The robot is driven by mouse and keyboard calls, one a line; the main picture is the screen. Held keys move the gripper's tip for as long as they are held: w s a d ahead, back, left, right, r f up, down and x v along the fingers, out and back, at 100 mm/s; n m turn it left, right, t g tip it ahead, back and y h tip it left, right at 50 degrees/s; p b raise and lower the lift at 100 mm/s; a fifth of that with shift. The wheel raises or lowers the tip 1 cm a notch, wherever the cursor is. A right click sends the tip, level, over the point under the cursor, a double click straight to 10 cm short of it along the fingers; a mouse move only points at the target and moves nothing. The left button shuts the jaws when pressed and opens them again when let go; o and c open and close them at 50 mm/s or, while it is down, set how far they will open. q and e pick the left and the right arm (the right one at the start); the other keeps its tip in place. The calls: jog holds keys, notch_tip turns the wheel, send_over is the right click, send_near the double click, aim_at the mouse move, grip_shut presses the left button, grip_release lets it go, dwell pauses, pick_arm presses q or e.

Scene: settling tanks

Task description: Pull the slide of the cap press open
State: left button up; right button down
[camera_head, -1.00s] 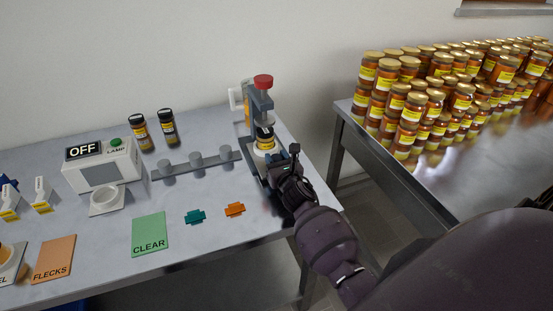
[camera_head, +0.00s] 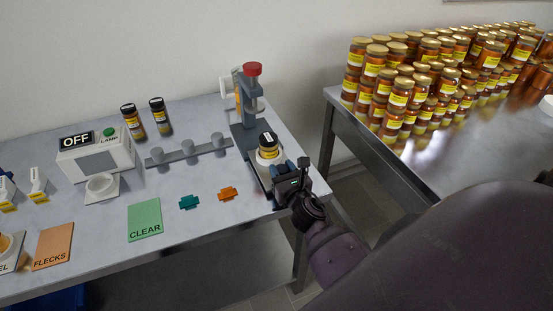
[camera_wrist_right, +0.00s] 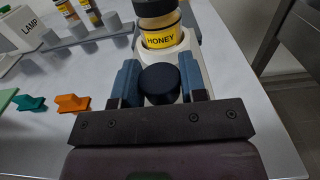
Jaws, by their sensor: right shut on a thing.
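The cap press (camera_head: 246,100), with a grey column and a red knob on top, stands at the right end of the work table. Its slide, with a white jar seat (camera_head: 270,158), is drawn out towards the table's front edge. A honey jar (camera_head: 268,142) with a dark cap stands upright in the seat, in front of the press head and clear of it. My right gripper (camera_head: 284,188) is at the slide's front end. In the right wrist view its fingers (camera_wrist_right: 160,82) are shut on the slide's dark round knob (camera_wrist_right: 160,88). My left gripper is not in view.
A grey rail (camera_head: 188,151) with round posts, a lamp box (camera_head: 95,153) reading OFF, two jars and a green CLEAR card (camera_head: 145,218) lie left of the press. Teal (camera_head: 189,202) and orange (camera_head: 228,193) pieces lie nearer. A second table right holds many stacked jars (camera_head: 400,95).

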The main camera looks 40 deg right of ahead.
jog(key=shift+s+a, duration=0.1)
jog(key=shift+s, duration=0.3)
jog(key=c, duration=0.9)
grip_release()
jog(key=shift+o, duration=1)
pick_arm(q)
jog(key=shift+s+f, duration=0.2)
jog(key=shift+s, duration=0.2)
